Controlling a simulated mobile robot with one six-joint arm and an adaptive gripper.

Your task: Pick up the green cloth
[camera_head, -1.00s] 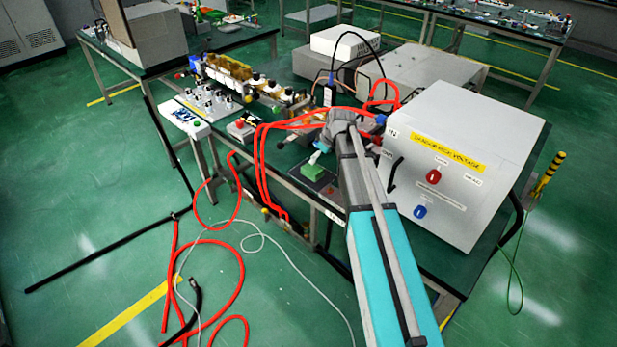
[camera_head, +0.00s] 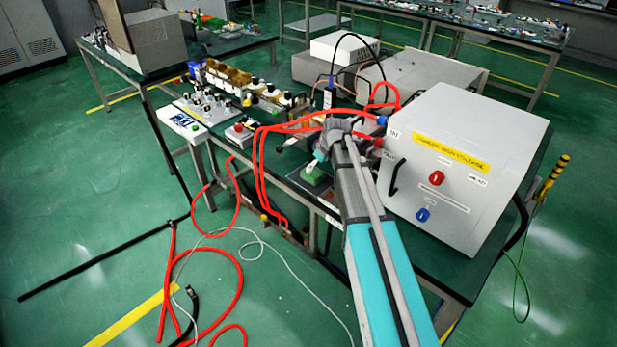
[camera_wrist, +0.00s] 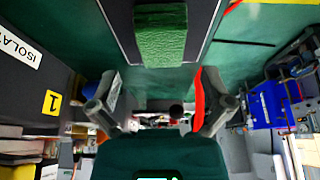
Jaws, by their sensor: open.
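In the wrist view the textured green cloth (camera_wrist: 160,36) is at the top centre, beyond my fingertips. My gripper (camera_wrist: 160,104) is open, with its two fingers wide apart and nothing between them. The cloth is apart from both fingers in that picture.
A large white high-voltage box (camera_head: 465,165) stands just right of my arm. Red cables (camera_head: 262,165) loop over the bench edge left of the cloth. Bottles and small devices (camera_head: 240,85) line the back left of the bench.

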